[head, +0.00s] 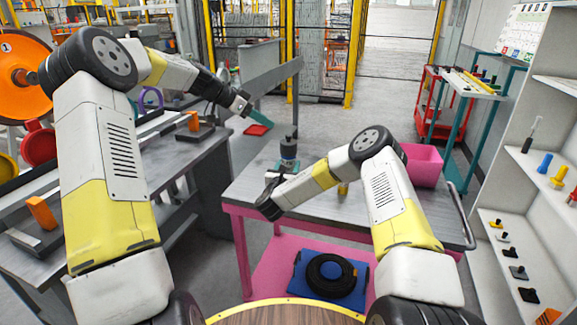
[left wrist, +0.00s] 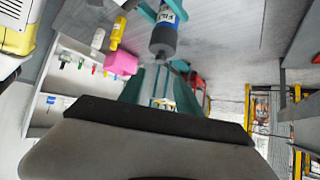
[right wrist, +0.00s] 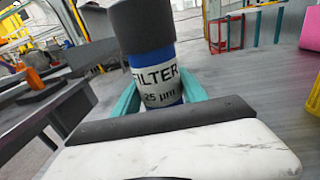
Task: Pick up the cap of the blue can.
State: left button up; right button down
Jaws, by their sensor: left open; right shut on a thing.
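The blue can (right wrist: 160,85) has a white label reading FILTER, 25 µm, and a dark grey cap (right wrist: 140,25). In the head view the can (head: 289,164) is upright over the pink-framed table, with the dark cap (head: 288,149) on top. My right gripper (head: 279,170) is shut around the can's body; its teal fingers flank the can in the right wrist view. I cannot tell whether the can's base touches the table. My left gripper (head: 258,116) is open and empty, up and left of the can. The cap (left wrist: 163,46) shows ahead of it in the left wrist view.
A pink bin (head: 422,165) stands at the table's back right. A yellow object (head: 343,188) stands beyond my right forearm. A grey workbench (head: 180,152) is at the left, shelves (head: 550,165) at the right. A black ring (head: 328,275) lies on the lower shelf.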

aim_at(288, 143)
pick_arm(q)
jog(key=o, duration=0.3)
jog(key=shift+d, duration=0.15)
jog(key=o, duration=0.4)
jog(key=shift+s+d+f, duration=0.1)
jog(key=shift+d+f, duration=0.15)
jog(key=shift+d, duration=0.05)
jog(key=shift+o, duration=0.8)
jog(key=d+n+y, duration=0.1)
jog(key=d+f+n+g+y, duration=0.1)
jog(key=n, duration=0.1)
jog(key=s+d+f+n+y, duration=0.1)
jog(key=d+y, duration=0.1)
jog(key=shift+s+d+f, duration=0.1)
jog(key=shift+f, duration=0.1)
jog(key=w+d+f+n+y, duration=0.1)
jog(key=f+n, duration=0.1)
jog(key=w+d+f+n+y, duration=0.1)
jog(key=w+f+n, duration=0.1)
jog(key=f, duration=0.1)
jog(key=w+d+f+n+y, duration=0.1)
jog(key=f+n+y, duration=0.1)
jog(key=f, duration=0.1)
jog(key=shift+w+t, duration=0.3)
